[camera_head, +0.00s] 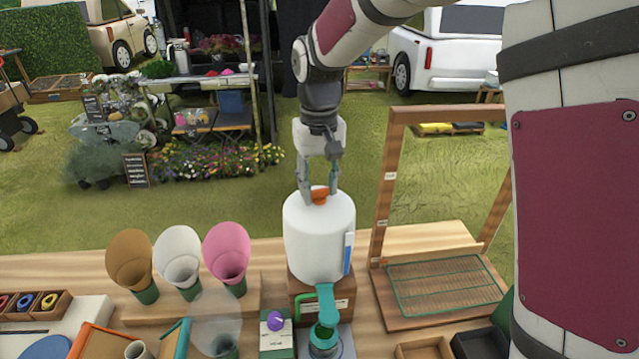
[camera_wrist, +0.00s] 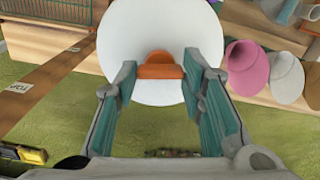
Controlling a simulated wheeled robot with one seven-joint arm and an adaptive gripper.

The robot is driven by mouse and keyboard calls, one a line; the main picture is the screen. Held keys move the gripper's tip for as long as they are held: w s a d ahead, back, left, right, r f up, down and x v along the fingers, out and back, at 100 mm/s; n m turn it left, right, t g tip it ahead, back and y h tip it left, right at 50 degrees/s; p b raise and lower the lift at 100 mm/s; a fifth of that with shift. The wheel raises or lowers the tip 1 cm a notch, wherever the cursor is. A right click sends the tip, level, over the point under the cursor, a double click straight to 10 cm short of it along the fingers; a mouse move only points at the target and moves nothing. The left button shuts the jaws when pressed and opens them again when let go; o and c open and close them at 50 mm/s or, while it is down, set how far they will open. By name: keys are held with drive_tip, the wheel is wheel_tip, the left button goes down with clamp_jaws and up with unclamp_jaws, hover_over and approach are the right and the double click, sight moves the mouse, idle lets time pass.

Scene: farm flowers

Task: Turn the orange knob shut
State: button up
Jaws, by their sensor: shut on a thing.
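The orange knob (camera_head: 319,194) sits on top of a white rounded tank (camera_head: 318,240). My gripper (camera_head: 319,190) comes down from above with a finger on each side of the knob, shut on it. In the wrist view, the knob (camera_wrist: 160,66) shows as an orange bar between the fingertips of my gripper (camera_wrist: 160,75), with the white tank (camera_wrist: 155,30) behind it. The tank stands on a wooden block (camera_head: 307,283). A teal spout piece (camera_head: 326,303) is below the tank's front, over a green cup (camera_head: 322,340).
Brown (camera_head: 130,258), white (camera_head: 178,257) and pink (camera_head: 227,252) paper cones stand left of the tank. A wooden frame with a wire rack (camera_head: 445,284) stands to the right. Small trays and boxes fill the bench front. The air above the bench around the tank is mostly clear.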

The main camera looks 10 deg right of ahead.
sight(319, 189)
drive_tip(key=shift+m, duration=1.1)
drive_tip(key=o, duration=1.1)
drive_tip(key=shift+o, duration=0.2)
drive_tip(key=shift+r, duration=0.1)
wheel_tip(319, 189, up, 12)
